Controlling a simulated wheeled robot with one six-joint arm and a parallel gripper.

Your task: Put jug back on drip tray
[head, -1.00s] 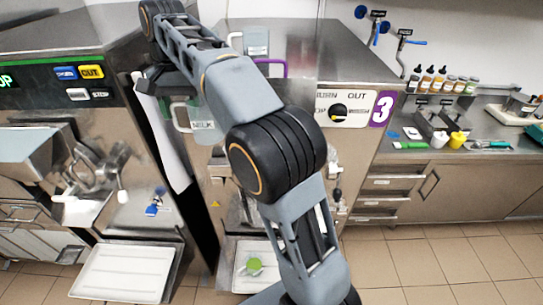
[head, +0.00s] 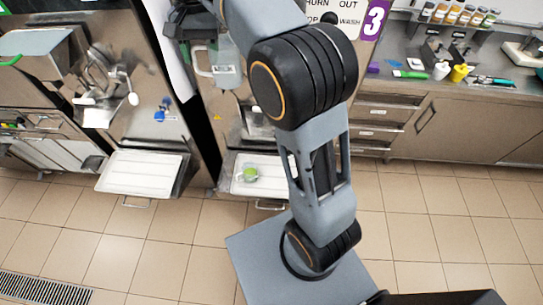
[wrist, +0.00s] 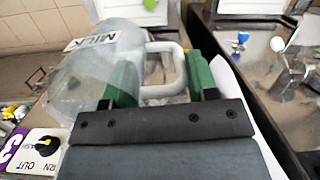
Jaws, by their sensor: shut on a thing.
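A translucent grey jug with a MILK label (wrist: 100,55) fills the left of the wrist view. In the head view the jug (head: 226,66) hangs in front of the middle machine, above the floor-side trays. My gripper (wrist: 162,78) is shut on the jug's handle, with a green finger pad on each side. In the head view my gripper (head: 188,28) is at the top, partly cut off. A white drip tray (head: 270,187) juts out low from the middle machine, below the jug. A small green round item (head: 250,174) sits on it.
Another white tray (head: 140,172) juts out from the left machine and looks empty. A counter (head: 480,110) with bottles and tools is at the right. A blue-handled tap (head: 162,108) sticks out of the left machine. The tiled floor in front is clear.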

